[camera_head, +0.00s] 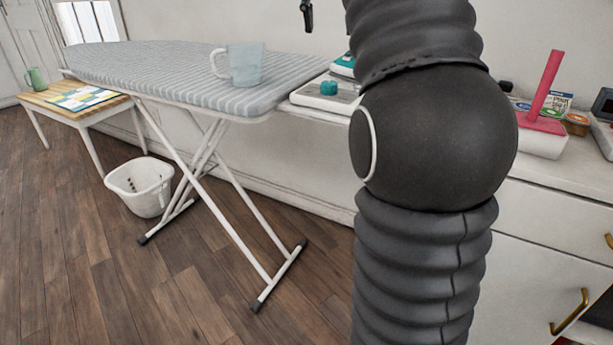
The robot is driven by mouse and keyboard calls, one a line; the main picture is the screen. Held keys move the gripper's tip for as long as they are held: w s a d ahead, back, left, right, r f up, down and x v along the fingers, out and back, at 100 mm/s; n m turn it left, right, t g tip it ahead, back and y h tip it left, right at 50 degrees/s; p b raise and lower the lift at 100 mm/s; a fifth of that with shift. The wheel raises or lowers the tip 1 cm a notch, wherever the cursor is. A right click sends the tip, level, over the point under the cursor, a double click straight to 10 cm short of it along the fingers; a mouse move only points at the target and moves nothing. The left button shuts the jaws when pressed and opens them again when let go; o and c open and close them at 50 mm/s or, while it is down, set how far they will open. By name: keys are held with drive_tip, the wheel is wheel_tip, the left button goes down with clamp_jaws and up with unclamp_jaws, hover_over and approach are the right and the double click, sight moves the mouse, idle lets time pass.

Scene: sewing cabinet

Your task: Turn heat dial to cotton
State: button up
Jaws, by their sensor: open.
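A teal dial (329,88) sits on top of a white base unit (312,99) at the right end of the ironing board. Its markings and pointer are too small to read, so I cannot tell its setting. A white and teal piece (343,66), perhaps the iron, shows behind the dial, partly hidden by my arm. A dark fingertip of my gripper (307,15) hangs at the top edge, above the dial and apart from it. The rest of my gripper is out of frame, and I see nothing held.
A pale blue mug (246,64) stands on the striped ironing board (160,66). A white basket (140,188) is on the floor by its legs. A red-handled item (545,95) and small boxes stand on the right cabinet. My black arm blocks the middle right.

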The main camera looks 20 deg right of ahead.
drive_tip(key=s+a+f+m, duration=0.4)
drive_tip(key=s+f+m, duration=0.2)
drive_tip(key=f+m, duration=0.2)
drive_tip(key=s+a+f+m+t+y, duration=0.1)
drive_tip(key=s+a+f+m, duration=0.3)
drive_tip(key=s+f+m, duration=0.3)
drive_tip(key=s+a+f+m+y, duration=0.1)
drive_tip(key=s+a+f+m, duration=0.4)
drive_tip(key=f+m, duration=0.6)
drive_tip(key=shift+s+f, duration=0.4)
drive_tip(key=shift+s, duration=0.6)
